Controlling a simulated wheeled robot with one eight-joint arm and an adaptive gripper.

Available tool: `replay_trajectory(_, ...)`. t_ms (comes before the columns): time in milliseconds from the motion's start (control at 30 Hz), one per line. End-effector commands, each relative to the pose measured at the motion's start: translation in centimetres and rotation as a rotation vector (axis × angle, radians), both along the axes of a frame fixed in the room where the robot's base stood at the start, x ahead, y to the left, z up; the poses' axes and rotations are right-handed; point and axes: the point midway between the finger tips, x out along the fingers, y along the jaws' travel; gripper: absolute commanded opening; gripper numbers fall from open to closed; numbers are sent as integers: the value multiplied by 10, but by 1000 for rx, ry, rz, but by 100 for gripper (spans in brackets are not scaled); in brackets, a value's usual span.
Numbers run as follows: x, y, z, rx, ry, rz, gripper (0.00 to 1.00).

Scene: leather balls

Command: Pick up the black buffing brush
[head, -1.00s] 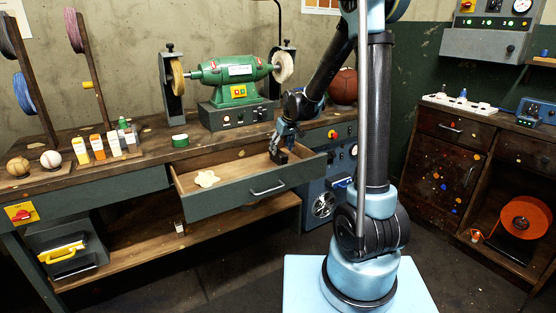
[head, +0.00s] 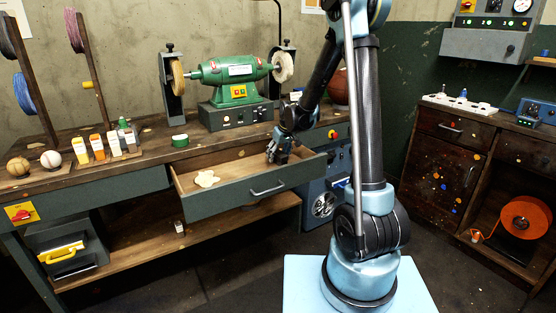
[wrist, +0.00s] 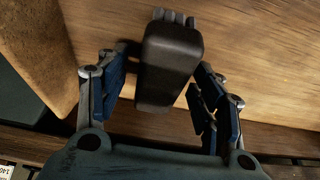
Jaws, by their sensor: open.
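The black buffing brush (wrist: 168,68) lies in the open wooden drawer (head: 250,189). In the wrist view its dark rounded back faces me, and grey bristles show at its far end. My gripper (wrist: 163,98) is open, with one blue-padded finger on each side of the brush. In the head view my gripper (head: 277,158) is low over the right part of the drawer and hides the brush.
A pale flower-shaped piece (head: 207,178) lies in the drawer's left part. A green bench grinder (head: 236,78) stands on the bench behind. The drawer's front panel (head: 240,198) and side walls border my gripper. Two balls and several bottles stand on the bench at left.

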Motion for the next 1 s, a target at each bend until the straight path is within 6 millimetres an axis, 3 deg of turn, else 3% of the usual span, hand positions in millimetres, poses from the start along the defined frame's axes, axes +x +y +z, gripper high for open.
replay_trajectory(667, 0, 0, -5, 0, 0, 0, 61)
replay_trajectory(867, 0, 0, -5, 0, 0, 0, 16)
replay_trajectory(900, 0, 0, -5, 0, 0, 0, 11)
replay_trajectory(1000, 0, 0, -4, 0, 0, 0, 11)
